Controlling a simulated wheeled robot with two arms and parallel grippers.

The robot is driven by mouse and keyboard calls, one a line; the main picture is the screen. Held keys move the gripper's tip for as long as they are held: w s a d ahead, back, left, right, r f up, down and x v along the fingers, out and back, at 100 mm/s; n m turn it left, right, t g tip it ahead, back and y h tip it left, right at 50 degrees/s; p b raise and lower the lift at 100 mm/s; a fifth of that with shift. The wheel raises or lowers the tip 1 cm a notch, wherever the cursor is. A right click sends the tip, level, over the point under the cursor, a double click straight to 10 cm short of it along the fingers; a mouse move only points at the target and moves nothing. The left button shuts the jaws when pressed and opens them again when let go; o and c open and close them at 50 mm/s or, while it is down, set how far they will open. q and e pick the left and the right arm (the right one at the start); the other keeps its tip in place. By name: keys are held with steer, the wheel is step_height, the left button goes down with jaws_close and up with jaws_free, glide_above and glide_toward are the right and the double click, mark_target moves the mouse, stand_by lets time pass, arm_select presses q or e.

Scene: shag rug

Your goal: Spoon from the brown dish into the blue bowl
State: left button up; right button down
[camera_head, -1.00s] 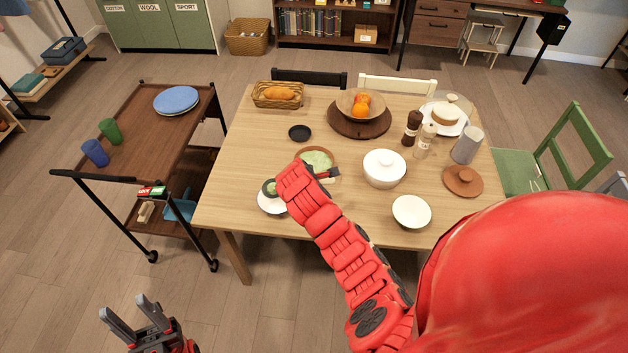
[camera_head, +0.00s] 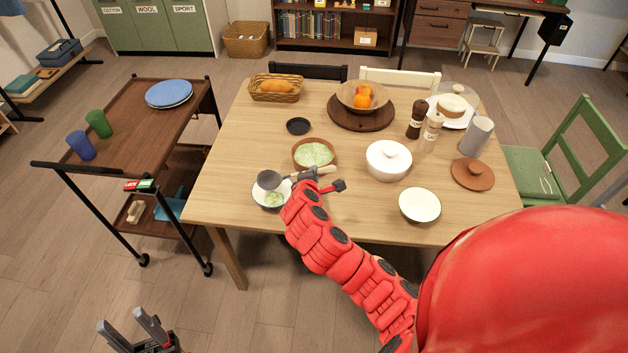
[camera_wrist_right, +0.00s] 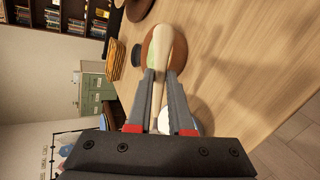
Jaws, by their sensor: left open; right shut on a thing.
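The brown dish (camera_head: 296,160) holds a pale green food and stands near the table's front left. A pale bowl (camera_head: 257,201), white to bluish, stands just in front of it with some green food inside. My right gripper (camera_head: 322,179) is shut on the pale handle of a ladle (camera_head: 269,180). The ladle's dark scoop is tilted over the pale bowl; whether it touches the rim I cannot tell. The right wrist view shows the handle (camera_wrist_right: 163,45) between the fingers (camera_wrist_right: 163,80). My left gripper (camera_head: 126,325) is open and empty, low at the left.
A second pale bowl (camera_head: 420,206) is at the front right. A small black dish (camera_head: 298,126) and a bread basket (camera_head: 275,88) are behind. A trolley (camera_head: 140,130) stands left of the table.

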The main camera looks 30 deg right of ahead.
steer(key=g+y+p, duration=0.1)
steer(key=g+p, duration=0.1)
steer(key=p, duration=0.2)
steer(key=r+g+p, duration=0.1)
steer(key=g+p, duration=0.1)
steer(key=p, duration=0.2)
steer(key=w+r+m+g+y+p, duration=0.1)
steer(key=g+p, duration=0.1)
steer(key=p, duration=0.3)
steer(key=shift+d+r+y, duration=0.15)
steer(key=shift+r+y, duration=0.05)
steer(key=shift+y, duration=0.1)
steer(key=shift+w+f+g, duration=0.1)
steer(key=shift+g, duration=0.4)
steer(key=shift+g+y, duration=0.3)
steer(key=shift+w+g+b, duration=0.15)
steer(key=shift+g+b, duration=0.15)
steer(key=shift+b, duration=0.3)
steer(key=shift+g+y, duration=0.3)
steer(key=g+b, duration=0.1)
steer(key=b, duration=0.3)
steer(key=shift+w+d+m+g+y+b, duration=0.15)
steer(key=shift+m+g+y+b, duration=0.15)
steer(key=shift+g+y+b, duration=0.1)
steer(key=shift+r+b, duration=0.3)
steer(key=shift+b, duration=0.3)
steer(key=shift+g, duration=0.3)
